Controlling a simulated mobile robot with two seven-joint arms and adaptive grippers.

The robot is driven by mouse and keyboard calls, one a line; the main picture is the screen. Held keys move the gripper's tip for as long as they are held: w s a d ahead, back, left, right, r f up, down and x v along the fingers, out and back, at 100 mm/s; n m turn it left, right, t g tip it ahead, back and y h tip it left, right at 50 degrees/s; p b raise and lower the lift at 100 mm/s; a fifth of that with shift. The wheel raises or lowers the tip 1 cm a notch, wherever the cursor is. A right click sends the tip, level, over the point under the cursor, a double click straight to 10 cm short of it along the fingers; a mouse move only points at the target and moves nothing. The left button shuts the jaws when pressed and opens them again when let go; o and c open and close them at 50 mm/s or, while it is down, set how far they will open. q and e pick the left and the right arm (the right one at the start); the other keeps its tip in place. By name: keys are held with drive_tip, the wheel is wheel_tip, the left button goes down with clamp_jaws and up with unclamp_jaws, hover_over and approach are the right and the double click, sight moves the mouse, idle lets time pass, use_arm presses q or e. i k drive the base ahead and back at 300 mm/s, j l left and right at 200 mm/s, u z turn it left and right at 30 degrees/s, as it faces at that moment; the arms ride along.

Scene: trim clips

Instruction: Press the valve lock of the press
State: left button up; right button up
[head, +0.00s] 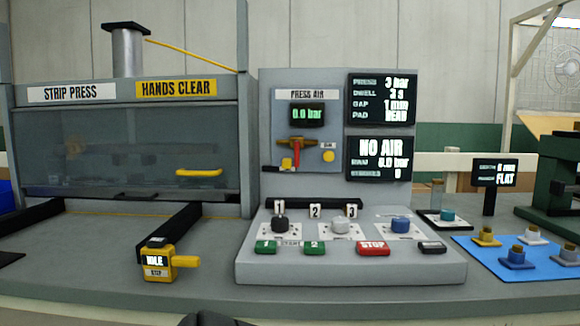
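The press air panel (281,128) stands upright at the middle of the head view, with a small display (307,115) reading 0.0 bar. Below the display is a valve with a red handle (296,153) hanging down from an orange pipe. A small yellow block (287,163) sits at the lower left of the handle, and a round yellow button (328,156) sits to its right under a small label. Which of these is the valve lock I cannot tell for sure.
The strip press (120,140) stands left, its clear guard with a yellow handle (199,172). A control console (350,270) lies below the panel. A yellow unit (157,262) stands front left. A blue mat (520,273) with several knobbed pieces lies right.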

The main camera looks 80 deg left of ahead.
sight(286, 163)
drive_tip(key=u, duration=2.55)
